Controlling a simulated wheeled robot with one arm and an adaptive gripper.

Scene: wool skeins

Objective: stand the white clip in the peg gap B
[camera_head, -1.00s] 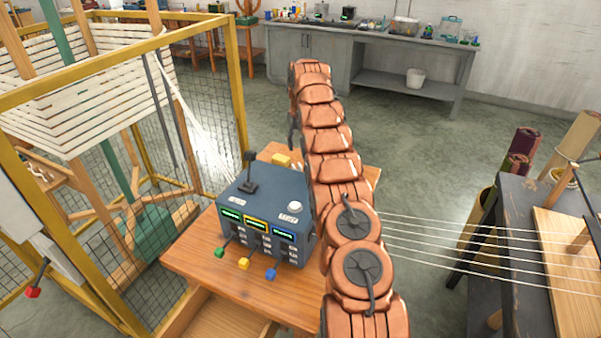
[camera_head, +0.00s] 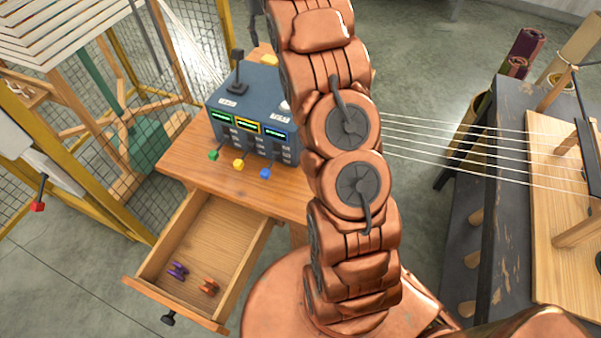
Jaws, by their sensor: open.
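I see no white clip in this view. The open wooden drawer (camera_head: 205,238) under the small table holds a purple clip-like piece (camera_head: 178,271) and an orange one (camera_head: 209,287), lying apart on its floor. No gap marked B is legible. Wooden pegs (camera_head: 577,233) stand on a pale board (camera_head: 548,200) at the right edge, which is cut off by the frame. My copper arm runs up the middle of the picture and leaves it at the top. My gripper is not in view.
A blue-grey control box (camera_head: 238,122) with a black lever and coloured levers stands on the small wooden table (camera_head: 182,157). Pale threads (camera_head: 470,150) stretch from behind my arm to the board. A yellow-framed mesh cage (camera_head: 97,205) stands at left.

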